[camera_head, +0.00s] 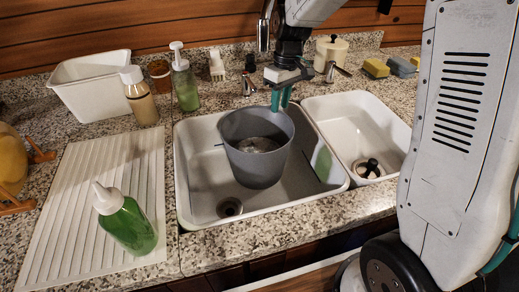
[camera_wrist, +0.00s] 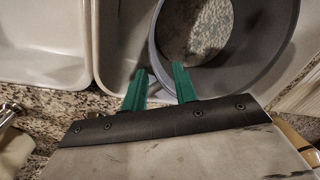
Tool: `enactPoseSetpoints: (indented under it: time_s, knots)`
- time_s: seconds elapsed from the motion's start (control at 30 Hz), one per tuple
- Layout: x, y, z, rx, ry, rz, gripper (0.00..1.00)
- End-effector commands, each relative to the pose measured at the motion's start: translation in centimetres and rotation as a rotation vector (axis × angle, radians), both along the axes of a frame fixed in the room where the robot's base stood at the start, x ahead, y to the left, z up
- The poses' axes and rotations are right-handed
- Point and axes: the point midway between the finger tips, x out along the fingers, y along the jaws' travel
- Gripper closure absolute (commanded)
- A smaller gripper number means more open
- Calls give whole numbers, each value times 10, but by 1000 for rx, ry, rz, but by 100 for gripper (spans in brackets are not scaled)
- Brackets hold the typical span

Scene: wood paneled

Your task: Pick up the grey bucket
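The grey bucket (camera_head: 256,170) stands upright in the left basin of a white double sink (camera_head: 205,205). Its round bottom shows a speckled pattern. My gripper (camera_head: 281,102), with two teal fingers, points down at the bucket's back right rim. In the wrist view the bucket (camera_wrist: 255,80) fills the upper right. The gripper (camera_wrist: 160,69) is open there, with a gap between the fingertips. The bucket's wall runs between them, the right finger on the inner side and the left outside. Contact with the wall cannot be told.
A green bottle (camera_head: 125,222) stands on a ribbed white drainboard (camera_head: 75,225) at left. A white tub (camera_head: 80,95), a tan bottle (camera_head: 139,100) and a green pump bottle (camera_head: 186,88) are behind. The faucet (camera_head: 264,35) stands behind the sink.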

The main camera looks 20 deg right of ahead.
Motion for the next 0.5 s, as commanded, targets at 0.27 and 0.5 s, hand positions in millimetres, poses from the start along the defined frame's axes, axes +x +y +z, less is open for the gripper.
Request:
enactPoseSetpoints:
  time_s: [0.27, 0.5]
  knots:
    - [4, 2, -29, 2, 5, 8, 71]
    - [0, 5, -62, 2, 6, 8, 71]
